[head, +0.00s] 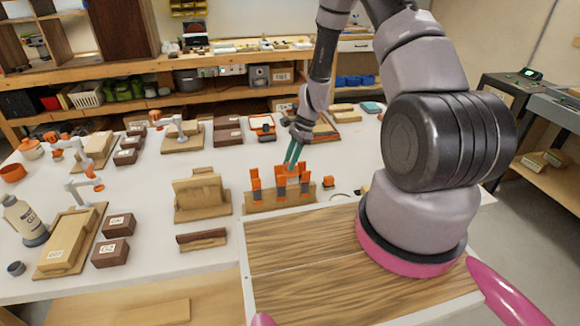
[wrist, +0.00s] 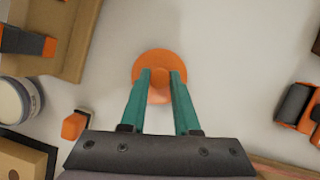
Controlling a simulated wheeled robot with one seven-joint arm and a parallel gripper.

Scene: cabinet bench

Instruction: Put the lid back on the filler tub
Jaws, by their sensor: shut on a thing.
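In the wrist view, an orange round lid (wrist: 150,62) with a raised knob lies between my two teal fingers. My gripper (wrist: 161,74) is shut on the lid's knob. A pale round tub (wrist: 20,100) with a whitish top is at the left edge of that view, apart from the lid; I take it for the filler tub. In the head view my gripper (head: 291,166) points down behind orange clamps, which hide the lid. I cannot tell whether the lid touches the table.
Orange clamps (head: 280,183) stand on a wooden board just in front of my gripper; one shows at the wrist view's upper left (wrist: 28,42). A cream pot with an orange lid (head: 30,148) and an orange pot (head: 13,173) stand far left.

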